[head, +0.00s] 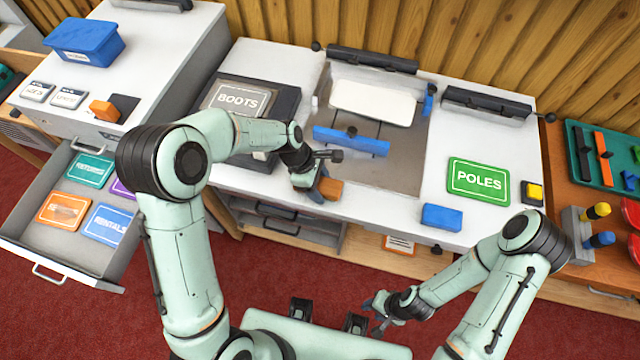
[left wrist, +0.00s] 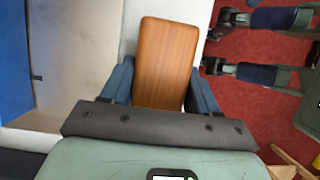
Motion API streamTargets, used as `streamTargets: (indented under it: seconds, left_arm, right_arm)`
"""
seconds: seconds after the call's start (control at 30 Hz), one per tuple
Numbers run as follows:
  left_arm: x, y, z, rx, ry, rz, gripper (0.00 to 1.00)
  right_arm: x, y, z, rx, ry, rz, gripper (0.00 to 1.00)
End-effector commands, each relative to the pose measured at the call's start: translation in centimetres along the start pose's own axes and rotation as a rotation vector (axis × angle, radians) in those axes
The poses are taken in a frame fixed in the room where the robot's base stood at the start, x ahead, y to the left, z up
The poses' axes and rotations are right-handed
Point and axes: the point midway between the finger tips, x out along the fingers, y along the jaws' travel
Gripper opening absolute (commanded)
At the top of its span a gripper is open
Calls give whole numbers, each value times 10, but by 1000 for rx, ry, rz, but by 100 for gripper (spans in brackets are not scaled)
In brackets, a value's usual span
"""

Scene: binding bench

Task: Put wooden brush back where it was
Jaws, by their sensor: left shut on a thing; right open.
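The wooden brush (head: 330,188) shows as a brown wooden block at the front edge of the white bench, beside the BOOTS sign. My left gripper (head: 312,186) is shut on it. In the left wrist view, the wooden brush (left wrist: 166,62) lies between the two blue fingers of my left gripper (left wrist: 160,88), with white bench top behind it. I cannot tell whether it touches the bench. Its bristles are hidden. My right gripper (head: 376,308) is open and empty, low in front of the bench, over the red floor.
The white bench (head: 440,215) bears a BOOTS sign (head: 236,98), a blue clamp bar (head: 350,141), a green POLES sign (head: 478,181) and a blue block (head: 441,217). An open drawer (head: 60,200) with coloured cards is at left. An orange block (head: 104,110) sits on the left cabinet.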

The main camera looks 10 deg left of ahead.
Motion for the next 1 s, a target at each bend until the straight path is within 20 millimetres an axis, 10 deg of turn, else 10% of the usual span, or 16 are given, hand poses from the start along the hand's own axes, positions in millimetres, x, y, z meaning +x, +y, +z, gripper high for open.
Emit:
streamTargets:
  seconds: [0.07, 0.1, 0.53, 1.0]
  left_arm:
    - [3, 0, -1, 0, 0, -1, 35]
    - [2, 0, -1, 0, 0, 0, 70]
    - [-8, 1, 0, 0, 1, 2, 70]
    - [-101, 1, 1, -1, 0, 4, 70]
  right_arm:
    - [2, 1, 1, 0, -1, 0, 43]
    - [1, 1, 0, 0, -1, 0, 43]
    - [-2, -1, 0, 0, 1, 0, 43]
    - [-14, -7, -6, -3, 9, -3, 43]
